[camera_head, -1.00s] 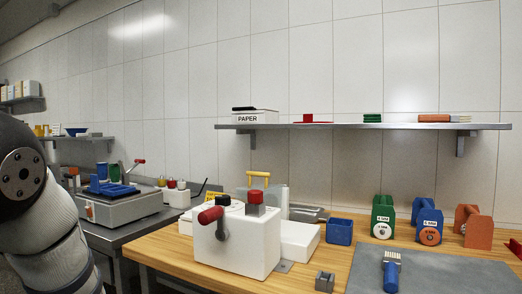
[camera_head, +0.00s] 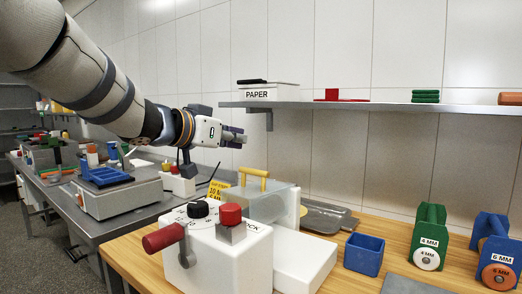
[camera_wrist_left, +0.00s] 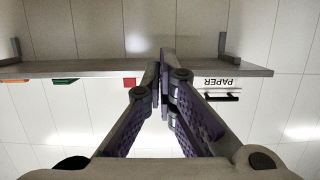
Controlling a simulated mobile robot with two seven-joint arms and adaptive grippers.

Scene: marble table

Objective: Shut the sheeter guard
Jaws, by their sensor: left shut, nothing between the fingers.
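The sheeter (camera_head: 235,258) is a white machine on the wooden table, with a red-handled crank, a black dial and a red button on a grey block. Its guard (camera_head: 266,207) is a clear panel with a yellow handle (camera_head: 254,173) on top. The guard stands up behind the dial and button; its exact angle is hard to tell. My left gripper (camera_head: 241,137) is shut and empty, above and slightly left of the yellow handle, apart from it. In the left wrist view the shut fingers (camera_wrist_left: 166,60) point toward the shelf and wall. My right gripper is not in view.
A metal wall shelf (camera_head: 340,106) behind holds a PAPER box (camera_head: 268,92) and a red item (camera_head: 340,96). A blue bin (camera_head: 364,254) and green and blue roller holders stand right. A grey bench (camera_head: 100,225) with another machine (camera_head: 118,192) is at left.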

